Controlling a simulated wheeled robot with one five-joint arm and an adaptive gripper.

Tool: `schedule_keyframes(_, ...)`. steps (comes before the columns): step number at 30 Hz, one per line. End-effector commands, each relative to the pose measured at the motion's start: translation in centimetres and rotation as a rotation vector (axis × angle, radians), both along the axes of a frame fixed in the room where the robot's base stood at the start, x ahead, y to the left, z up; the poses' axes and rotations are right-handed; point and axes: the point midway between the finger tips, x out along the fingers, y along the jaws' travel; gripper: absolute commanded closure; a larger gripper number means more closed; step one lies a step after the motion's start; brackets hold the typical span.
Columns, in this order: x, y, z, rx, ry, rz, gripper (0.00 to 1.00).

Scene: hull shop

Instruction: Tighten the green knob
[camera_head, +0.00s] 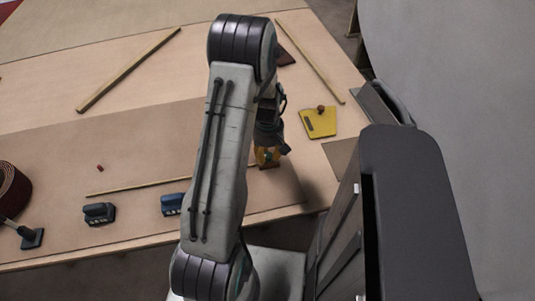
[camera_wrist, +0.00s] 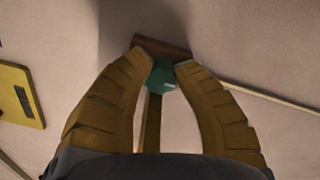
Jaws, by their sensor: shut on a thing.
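In the wrist view the green knob (camera_wrist: 163,76) sits between the two ribbed fingertips of my gripper (camera_wrist: 161,66), which is shut on it. A brown block (camera_wrist: 162,46) shows just beyond the knob, and a narrow yellowish bar (camera_wrist: 152,122) runs from the knob back towards my palm. In the head view my gripper (camera_head: 268,156) is low over the table, right of my arm link. The knob is only a small green patch there, mostly hidden by the fingers.
A yellow plate (camera_head: 320,124) with a brown knob lies right of my gripper. A blue block (camera_head: 173,204) and a dark block (camera_head: 98,213) stand to the left. Wooden strips (camera_head: 128,70) lie on the table. A dark brown roll (camera_head: 12,190) is at the left edge.

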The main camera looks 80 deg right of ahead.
Motion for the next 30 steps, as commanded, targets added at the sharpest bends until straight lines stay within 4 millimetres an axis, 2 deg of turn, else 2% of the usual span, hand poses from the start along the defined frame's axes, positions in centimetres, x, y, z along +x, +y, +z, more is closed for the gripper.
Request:
schedule_keyframes(11,0.09,-0.03,-0.3,0.0,0.0,-0.115,1.0)
schedule_keyframes(30,0.01,-0.14,-0.34,-0.001,-0.001,-0.702,1.0)
